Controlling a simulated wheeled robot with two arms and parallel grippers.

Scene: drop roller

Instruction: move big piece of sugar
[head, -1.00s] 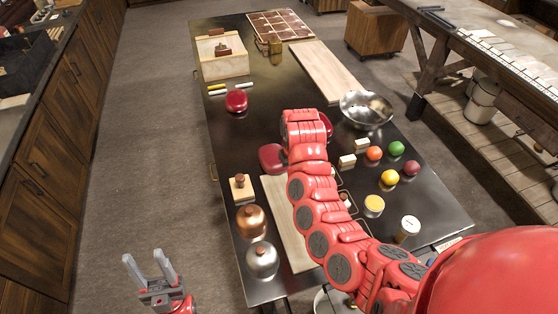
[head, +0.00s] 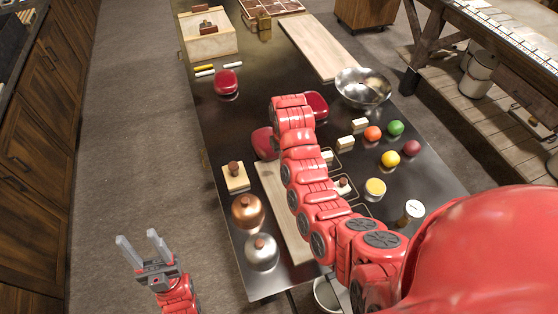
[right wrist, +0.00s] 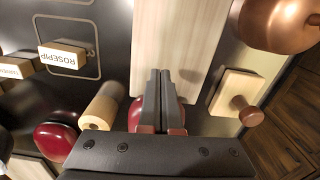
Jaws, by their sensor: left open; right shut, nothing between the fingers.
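Three glossy dark red lumps, which look like sugar pieces, lie on the dark table: one at the far left (head: 226,82), one left of my right arm (head: 265,143), one partly behind that arm (head: 317,104). Which is biggest is unclear. In the right wrist view my right gripper (right wrist: 160,73) is shut and empty, its fingers in front of one red lump (right wrist: 175,116); contact cannot be told. Another red lump (right wrist: 55,138) is to the left, with a wooden roller (right wrist: 103,106) between. My left gripper (head: 143,246) is open and empty, off the table's left side.
A pale board (head: 275,195) lies near the roller. A stamp (head: 236,178), copper pot (head: 248,210) and steel pot (head: 262,252) line the left edge. A metal bowl (head: 362,88), coloured balls (head: 390,158) and labelled blocks (right wrist: 65,56) stand right of my right arm.

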